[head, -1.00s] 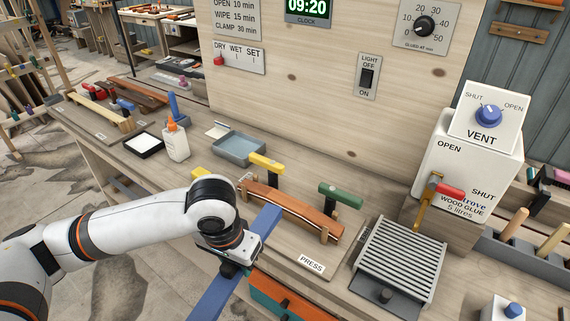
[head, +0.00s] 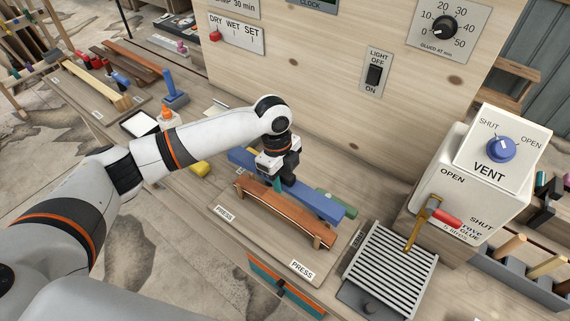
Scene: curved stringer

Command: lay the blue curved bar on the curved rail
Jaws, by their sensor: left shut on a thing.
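The blue bar (head: 316,200) is in my left gripper (head: 280,180), which is shut on it near its middle. The bar runs from upper left to lower right, roughly along the line of the rail. The curved rail (head: 292,222) is a brown, bowed strip on wooden posts on the press board. The bar shows just behind the rail, on its wall side. I cannot tell how high it is above the bench. The gripper hides the bar's middle and a little of the rail. My right gripper is not in view.
A yellow clamp (head: 199,168) lies left of the rail, and a green clamp (head: 346,198) is partly hidden behind the bar. A grey ribbed rack (head: 394,262) stands at the right, before the glue box (head: 455,205). The wooden wall (head: 340,110) rises behind.

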